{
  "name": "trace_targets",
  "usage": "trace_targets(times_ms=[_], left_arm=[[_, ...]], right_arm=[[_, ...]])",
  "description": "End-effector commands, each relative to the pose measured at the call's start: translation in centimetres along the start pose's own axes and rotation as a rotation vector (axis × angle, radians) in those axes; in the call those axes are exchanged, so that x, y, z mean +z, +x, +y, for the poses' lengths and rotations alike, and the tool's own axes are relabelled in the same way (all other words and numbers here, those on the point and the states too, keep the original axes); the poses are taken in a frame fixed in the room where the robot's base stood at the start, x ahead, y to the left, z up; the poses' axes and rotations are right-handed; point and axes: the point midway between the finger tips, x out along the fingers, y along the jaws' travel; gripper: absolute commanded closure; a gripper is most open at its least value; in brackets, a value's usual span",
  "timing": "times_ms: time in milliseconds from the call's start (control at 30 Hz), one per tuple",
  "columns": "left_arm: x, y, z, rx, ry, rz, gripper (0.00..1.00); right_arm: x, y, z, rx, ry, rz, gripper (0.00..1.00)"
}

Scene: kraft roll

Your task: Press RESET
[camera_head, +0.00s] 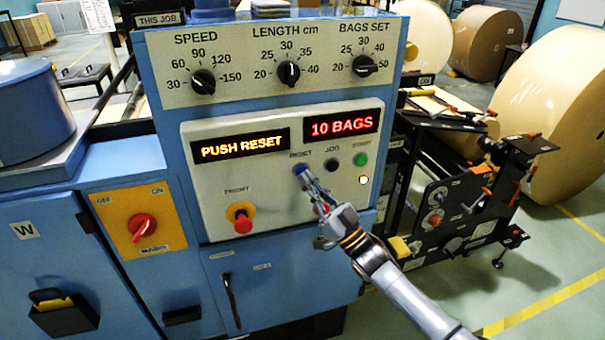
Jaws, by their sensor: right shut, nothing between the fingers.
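The blue RESET button (299,168) is on the light control panel (270,205), under its RESET label. My right gripper (306,176) comes up from the lower right, shut and empty, with its fingertips at the button and covering part of it. I cannot tell whether the tips touch the button or how far it is pressed. The amber display (239,146) reads PUSH RESET. The red display (342,124) reads 10 BAGS. My left gripper is not in view.
Right of RESET are the dark JOG button (331,165) and the green START button (360,159), with a lit lamp (363,180) below. A red knob (243,223) sits lower left. Three dials line the top. Black machinery (440,200) and paper rolls (560,120) stand right.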

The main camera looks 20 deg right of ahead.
Motion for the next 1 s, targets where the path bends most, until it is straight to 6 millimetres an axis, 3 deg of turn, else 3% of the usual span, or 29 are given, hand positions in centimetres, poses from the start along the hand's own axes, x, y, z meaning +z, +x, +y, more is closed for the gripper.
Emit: trace_targets(times_ms=[1000], left_arm=[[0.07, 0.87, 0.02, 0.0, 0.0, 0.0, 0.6]], right_arm=[[0.53, 0.63, 0.49, 0.001, 0.0, 0.0, 1.0]])
